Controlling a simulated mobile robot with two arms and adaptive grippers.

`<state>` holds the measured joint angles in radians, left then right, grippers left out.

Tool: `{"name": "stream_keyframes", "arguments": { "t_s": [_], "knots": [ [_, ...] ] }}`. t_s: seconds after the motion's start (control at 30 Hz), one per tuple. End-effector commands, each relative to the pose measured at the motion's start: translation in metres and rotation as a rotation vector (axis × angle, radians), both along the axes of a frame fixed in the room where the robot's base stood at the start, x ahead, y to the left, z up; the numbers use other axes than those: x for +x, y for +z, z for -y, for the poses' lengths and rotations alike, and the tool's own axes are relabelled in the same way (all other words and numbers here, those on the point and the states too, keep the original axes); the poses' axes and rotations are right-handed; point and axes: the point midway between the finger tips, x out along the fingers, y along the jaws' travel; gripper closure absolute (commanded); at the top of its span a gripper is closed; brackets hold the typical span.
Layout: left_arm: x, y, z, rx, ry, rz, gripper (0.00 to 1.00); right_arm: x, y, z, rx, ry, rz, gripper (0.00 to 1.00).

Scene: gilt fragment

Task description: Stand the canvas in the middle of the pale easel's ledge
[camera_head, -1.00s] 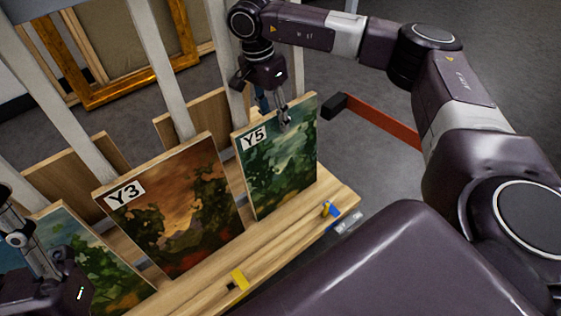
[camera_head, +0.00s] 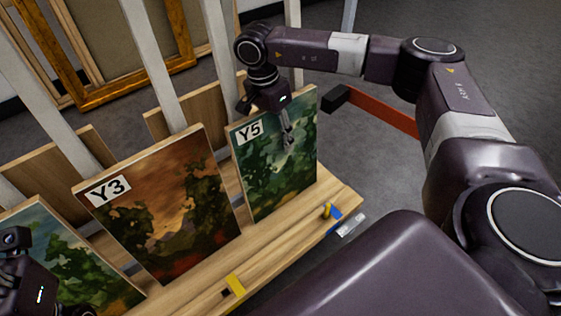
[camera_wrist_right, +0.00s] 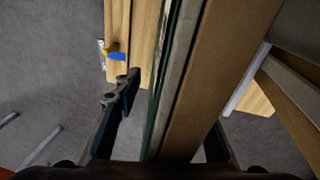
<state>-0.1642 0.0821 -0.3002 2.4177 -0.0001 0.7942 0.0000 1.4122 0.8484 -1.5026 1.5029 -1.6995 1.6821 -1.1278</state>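Three painted canvases lean in a row on a pale wooden ledge (camera_head: 280,240). The orange-brown canvas labelled Y3 (camera_head: 170,225) is in the middle. The green canvas labelled Y5 (camera_head: 275,175) is at the right. A green and blue canvas (camera_head: 70,255) is at the left, partly hidden. My right gripper (camera_head: 287,135) straddles Y5's top edge from above, one finger in front of the painted face. In the right wrist view, its fingers stand apart on either side of Y5 (camera_wrist_right: 180,80), with a gap showing. My left gripper (camera_head: 25,270) is at the lower left, its fingers unclear.
Pale easel uprights (camera_head: 150,60) rise behind the canvases. A yellow piece (camera_head: 235,285) is on the ledge's front, and yellow and blue pieces (camera_head: 330,212) are near its right end. A red-orange bar (camera_head: 380,110) extends at the right. A gilt frame (camera_head: 120,90) stands behind.

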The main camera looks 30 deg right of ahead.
Motion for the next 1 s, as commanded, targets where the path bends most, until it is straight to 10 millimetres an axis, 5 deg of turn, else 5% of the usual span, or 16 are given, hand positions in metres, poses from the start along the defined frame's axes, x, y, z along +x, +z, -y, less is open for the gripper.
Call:
{"name": "stream_keyframes", "arguments": {
  "t_s": [0.13,0.47,1.0],
  "knots": [
    [0.0,0.0005,0.0,0.0,0.0,0.0,0.6,0.0,0.0007,-0.0001,0.0,0.0,0.0,0.65],
    [-0.0002,0.0004,0.0001,-0.001,0.0,0.0,0.6,0.0003,0.0008,-0.0002,0.0,0.0,0.001,1.0],
    [-0.0002,0.0004,0.0,-0.001,-0.001,-0.001,0.6,0.0019,0.0022,-0.0009,0.002,0.002,0.005,1.0]
  ]
}}
